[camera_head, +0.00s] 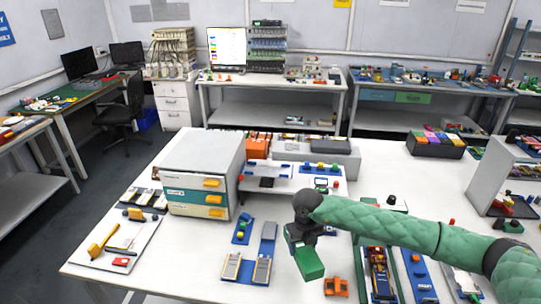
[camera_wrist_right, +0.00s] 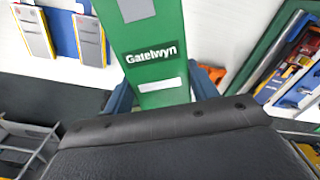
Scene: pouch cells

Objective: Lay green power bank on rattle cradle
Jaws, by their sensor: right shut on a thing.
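The green power bank (camera_head: 309,263) is held by my right gripper (camera_head: 300,235) above the front middle of the white table. In the right wrist view the power bank (camera_wrist_right: 158,70) is a long green block with a dark "Gatelwyn" label and a white strip. Blue fingers of my right gripper (camera_wrist_right: 163,92) show on both sides of it. I cannot tell for sure which thing is the rattle cradle; a small orange pronged holder (camera_head: 336,287) stands just right of the power bank and shows partly in the wrist view. My left gripper is not in view.
A drawer cabinet (camera_head: 203,172) stands at the table's left. Blue trays with grey-yellow pouch cells (camera_head: 262,270) lie left of the power bank. A green-framed tray (camera_head: 379,270) and blue trays lie to the right, under my right arm.

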